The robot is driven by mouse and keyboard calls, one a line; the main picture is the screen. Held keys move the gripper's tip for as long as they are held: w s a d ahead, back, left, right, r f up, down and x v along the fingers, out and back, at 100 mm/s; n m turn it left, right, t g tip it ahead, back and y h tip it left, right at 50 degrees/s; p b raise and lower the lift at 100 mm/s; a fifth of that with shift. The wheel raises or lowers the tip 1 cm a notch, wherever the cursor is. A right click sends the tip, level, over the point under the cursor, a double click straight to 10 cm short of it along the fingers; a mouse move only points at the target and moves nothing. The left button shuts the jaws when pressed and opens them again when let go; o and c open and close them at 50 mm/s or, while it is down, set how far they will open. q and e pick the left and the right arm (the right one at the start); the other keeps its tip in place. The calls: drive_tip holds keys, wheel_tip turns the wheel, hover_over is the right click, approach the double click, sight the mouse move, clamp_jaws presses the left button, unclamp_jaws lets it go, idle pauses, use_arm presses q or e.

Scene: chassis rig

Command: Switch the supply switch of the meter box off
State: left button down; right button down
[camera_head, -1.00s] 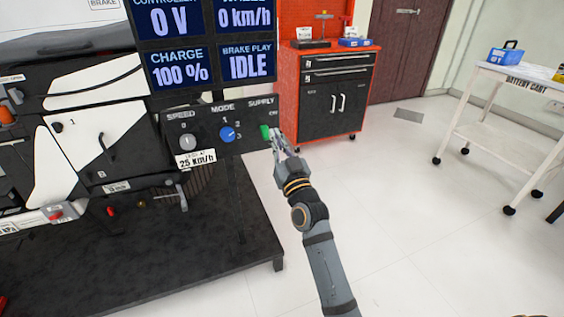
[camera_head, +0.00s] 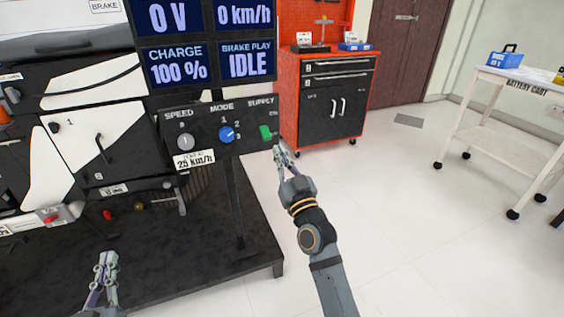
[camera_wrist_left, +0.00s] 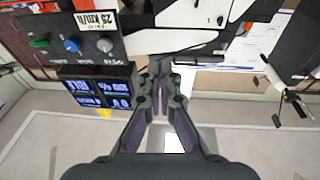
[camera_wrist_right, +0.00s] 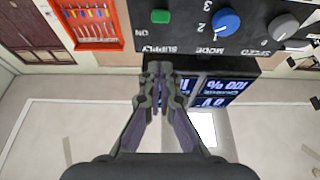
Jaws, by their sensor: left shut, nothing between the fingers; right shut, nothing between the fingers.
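The meter box (camera_head: 205,155) is a dark panel below the screens, with knobs for speed and mode. Its green supply switch (camera_head: 265,132) is at the right end under the SUPPLY label, with "ON" printed beside it. My right gripper (camera_head: 281,148) is shut and empty, just below and right of the switch in the head view, apparently apart from it. The switch also shows in the right wrist view (camera_wrist_right: 160,16), beyond my fingertips, and in the left wrist view (camera_wrist_left: 39,43). My left gripper (camera_head: 107,262) is shut and empty, low at the left, away from the box.
Screens (camera_head: 206,45) above the box read 0 V, 0 km/h, 100 % and IDLE. The dark platform (camera_head: 190,262) lies below. A red tool cabinet (camera_head: 288,100) stands behind, and a white cart (camera_head: 490,140) at the right. The floor between is clear.

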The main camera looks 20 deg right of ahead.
use_arm(q)
wheel_tip(320, 180, up, 6)
drive_tip(key=s+t, duration=0.1)
drive_tip(key=t, duration=0.1)
drive_tip(key=shift+t+h, duration=0.3)
drive_tip(key=shift+t, duration=0.1)
use_arm(e)
drive_tip(key=shift+s+f, duration=0.35)
drive_tip(key=shift+s, duration=0.05)
